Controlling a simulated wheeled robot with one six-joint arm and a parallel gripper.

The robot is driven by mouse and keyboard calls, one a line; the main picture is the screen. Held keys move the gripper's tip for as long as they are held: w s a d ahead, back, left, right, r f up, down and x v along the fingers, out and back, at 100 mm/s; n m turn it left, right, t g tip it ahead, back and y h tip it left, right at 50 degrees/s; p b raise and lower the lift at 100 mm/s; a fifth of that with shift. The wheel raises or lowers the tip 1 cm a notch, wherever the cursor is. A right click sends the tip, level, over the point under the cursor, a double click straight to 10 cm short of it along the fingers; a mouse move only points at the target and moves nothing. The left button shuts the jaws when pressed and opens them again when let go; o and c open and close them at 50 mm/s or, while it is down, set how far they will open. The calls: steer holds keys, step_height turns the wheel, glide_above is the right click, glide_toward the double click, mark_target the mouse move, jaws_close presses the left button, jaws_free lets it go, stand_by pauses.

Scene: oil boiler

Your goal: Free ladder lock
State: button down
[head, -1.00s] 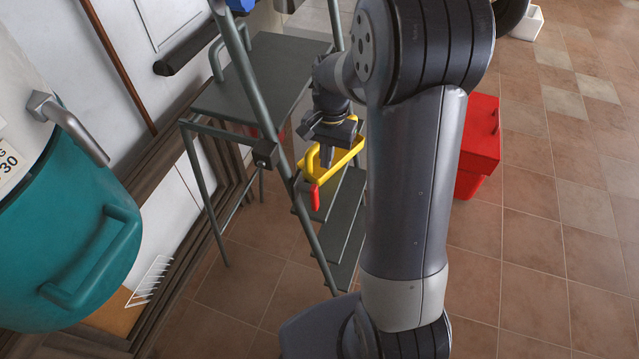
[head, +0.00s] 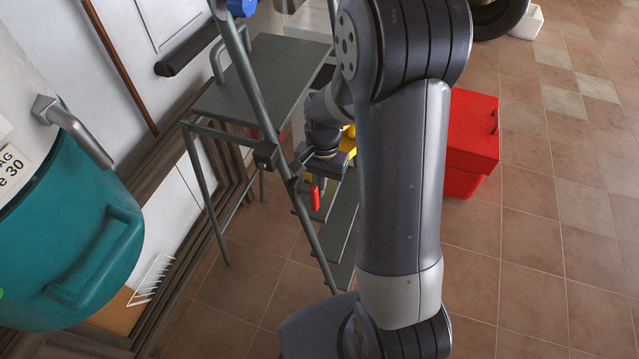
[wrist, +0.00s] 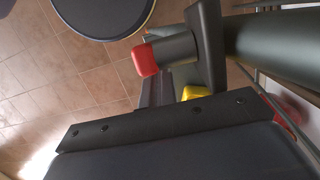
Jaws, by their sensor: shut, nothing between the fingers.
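The grey step ladder (head: 249,85) stands left of my arm, with a dark platform near its top. A red-tipped part (head: 316,193), likely the ladder lock lever, sits on the ladder's right side. In the wrist view its red end (wrist: 146,60) caps a dark grey cylinder on a dark bracket. My gripper (head: 321,183) is shut and empty, close beside the red part in the head view. I cannot tell whether they touch. A yellow part (head: 349,140) is mostly hidden behind my arm, and a bit of yellow (wrist: 196,92) shows in the wrist view.
A red bin (head: 472,145) stands on the tiled floor right of my arm. A teal tank (head: 75,240) with handles fills the left. A white wire rack (head: 153,278) is at the lower left.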

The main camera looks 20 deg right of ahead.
steer(key=shift+s+a+f+g+y+p, duration=0.2)
steer(key=shift+s+a+g+y+p, duration=0.1)
steer(key=shift+s+g+y, duration=0.25)
steer(key=shift+w, duration=0.1)
steer(key=shift+r, duration=0.1)
steer(key=v, duration=1.2)
steer(key=shift+p, duration=0.4)
steer(key=shift+w+a, duration=0.1)
steer(key=x, duration=0.9)
steer(key=shift+s+f, duration=0.25)
steer(key=shift+f, duration=0.1)
